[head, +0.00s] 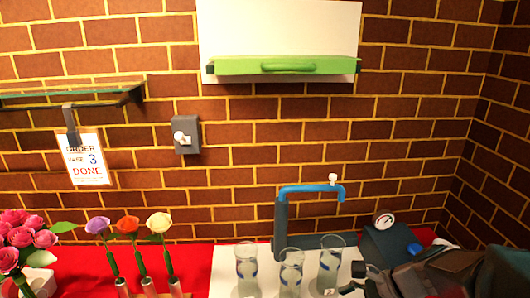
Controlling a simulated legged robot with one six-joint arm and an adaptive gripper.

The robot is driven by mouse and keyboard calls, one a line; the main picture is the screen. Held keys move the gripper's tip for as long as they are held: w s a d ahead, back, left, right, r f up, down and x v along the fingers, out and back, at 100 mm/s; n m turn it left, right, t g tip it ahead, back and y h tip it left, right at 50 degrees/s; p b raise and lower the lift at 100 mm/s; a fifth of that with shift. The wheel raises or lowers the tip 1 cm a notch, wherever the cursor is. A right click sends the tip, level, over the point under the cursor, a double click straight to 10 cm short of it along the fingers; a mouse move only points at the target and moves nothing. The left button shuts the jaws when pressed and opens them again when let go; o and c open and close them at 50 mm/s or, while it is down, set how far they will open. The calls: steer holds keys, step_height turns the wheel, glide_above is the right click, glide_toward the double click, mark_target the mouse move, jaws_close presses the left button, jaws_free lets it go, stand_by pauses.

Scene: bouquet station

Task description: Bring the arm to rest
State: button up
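My gripper (357,279) is at the bottom right, at the end of my dark arm, which comes in from the right edge. Its fingertips point left and lie close to the right-hand glass vase in the picture. The fingers are small and dark, so I cannot tell whether they are open or shut, or whether they touch the glass. No held thing shows clearly.
Three glass vases (246,268) stand on a white mat (224,262) on a red table (85,262). A blue-spouted tap (312,188) rises behind them. Purple, orange and cream flowers (128,226) and a pink bouquet (22,240) stand left. An order sign (86,160) hangs from a shelf (70,90).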

steer(key=s+r+n+t+h, duration=0.1)
steer(key=s+r+n+h, duration=0.3)
steer(key=n, duration=0.5)
steer(key=s+a+r+n+t+h, duration=0.1)
steer(key=s+r+n+t+h, duration=0.1)
steer(key=s+r+n+h, duration=0.2)
steer(key=s+n, duration=0.3)
steer(key=n, duration=0.2)
steer(key=shift+a, duration=0.25)
